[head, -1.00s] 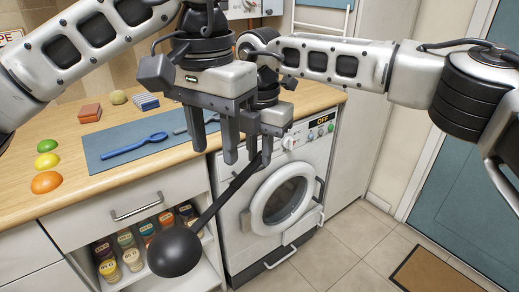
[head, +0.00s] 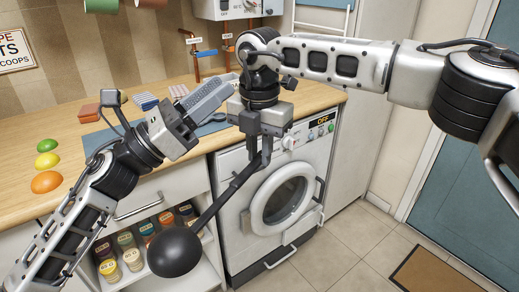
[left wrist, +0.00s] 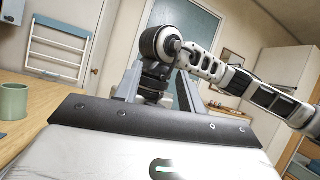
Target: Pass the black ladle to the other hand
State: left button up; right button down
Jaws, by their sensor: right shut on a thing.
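The black ladle (head: 175,252) hangs tilted in front of the counter, bowl low at the left and handle rising to the right. My right gripper (head: 259,160) is shut on the upper end of its handle, in front of the washing machine. My left gripper (head: 222,90) is up and left of the right one, over the counter and apart from the ladle. Its fingers stand apart with nothing between them in the left wrist view (left wrist: 158,88). The ladle does not show in that view.
Below are a shelf of jars (head: 132,260) and the washing machine (head: 315,165). The floor at right is open.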

pick_arm(q)
jog(key=s+a+f+n+t+y, duration=0.1)
jog(key=a+f+n+t+y, duration=0.15)
jog(key=f+n+y, duration=0.55)
jog(key=s+a+f+n+t+y, duration=0.1)
jog(key=a+f+n+t, duration=0.15)
jog(key=f+n, duration=0.7)
jog(key=s+a+f+n+t+y, duration=0.1)
jog(key=a+f+n+t+y, duration=0.3)
jog(key=n, duration=0.9)
jog(key=s+a+f+n+g+y, duration=0.1)
jog(key=s+f+n+g+y, duration=0.4)
jog(key=s+f+n, duration=1)
notch_tip(320, 180, down, 4)
jog(key=s+g, duration=0.1)
jog(key=g, duration=0.2)
jog(key=shift+s+a, duration=0.15)
jog(key=shift+s, duration=0.15)
